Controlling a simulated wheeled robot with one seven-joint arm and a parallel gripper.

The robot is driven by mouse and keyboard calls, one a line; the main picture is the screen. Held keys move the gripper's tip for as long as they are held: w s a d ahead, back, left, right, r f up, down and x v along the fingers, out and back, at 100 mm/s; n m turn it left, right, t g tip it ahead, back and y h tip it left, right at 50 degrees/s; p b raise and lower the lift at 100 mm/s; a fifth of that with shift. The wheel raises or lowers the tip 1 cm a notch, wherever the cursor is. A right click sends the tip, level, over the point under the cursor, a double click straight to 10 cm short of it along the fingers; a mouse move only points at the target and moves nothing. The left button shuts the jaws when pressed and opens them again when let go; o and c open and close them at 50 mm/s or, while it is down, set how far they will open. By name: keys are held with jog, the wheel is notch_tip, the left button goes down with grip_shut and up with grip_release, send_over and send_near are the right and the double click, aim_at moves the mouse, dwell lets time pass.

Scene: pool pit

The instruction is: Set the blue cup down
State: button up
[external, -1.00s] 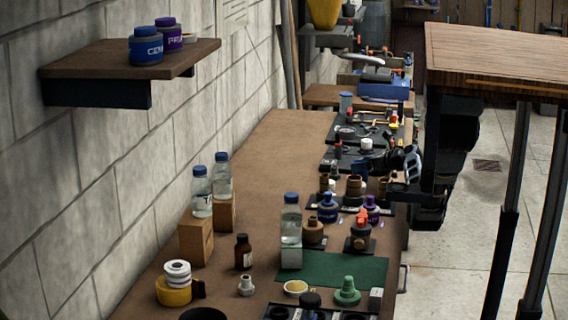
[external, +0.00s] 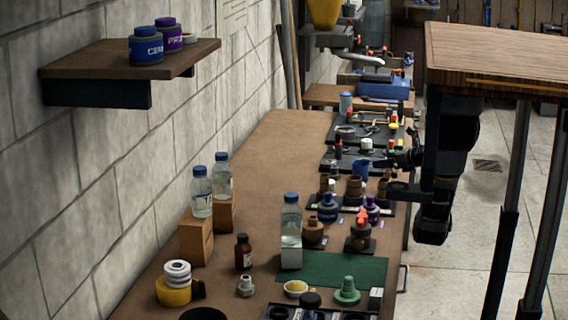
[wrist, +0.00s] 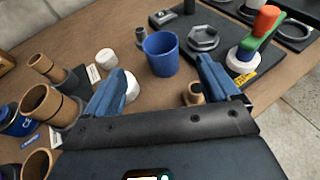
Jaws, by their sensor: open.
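The blue cup (wrist: 161,54) stands upright on the brown bench top in the wrist view, its open mouth upward. It also shows small in the external view (external: 360,170), near the bench's right edge. My gripper (wrist: 160,68) is open and empty. Its two blue fingers are spread wide, with the cup just beyond the fingertips and between their lines, apart from both. In the external view my dark gripper is just right of the cup, and its fingers are hard to make out.
Brown cylinders (wrist: 40,100) and a white cap (wrist: 106,58) stand left of the cup. A small brown fitting (wrist: 193,94) is near the right finger. A black tray (wrist: 225,35) holds a hex ring and an orange-and-green item. Several bottles stand nearer on the bench.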

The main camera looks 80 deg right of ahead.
jog(key=shift+v, duration=1.1)
